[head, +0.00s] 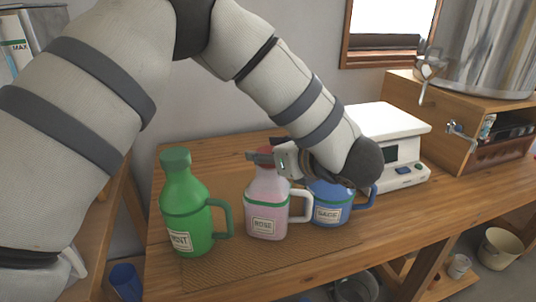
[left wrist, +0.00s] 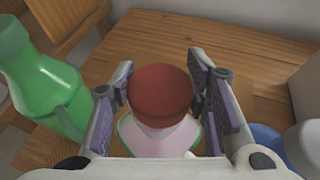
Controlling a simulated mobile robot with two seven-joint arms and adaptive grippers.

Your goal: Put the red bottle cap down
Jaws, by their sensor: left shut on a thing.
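The red bottle cap (left wrist: 160,92) is between the two fingers of my left gripper (left wrist: 166,98), which is shut on it. In the head view the cap (head: 267,151) is at the top of the pink bottle labelled ROSE (head: 267,205), partly hidden by the gripper (head: 268,158). The pink bottle stands upright, and its body also shows below the cap in the left wrist view (left wrist: 158,137). I cannot tell whether the cap is seated on the neck or just above it. My right gripper is not in view.
A green bottle (head: 185,205) stands left of the pink one. A blue bottle labelled SAGE (head: 328,208) stands close on its right, partly under my arm. A white device (head: 385,130) is behind on the right. The wooden table (head: 400,235) is clear at front right.

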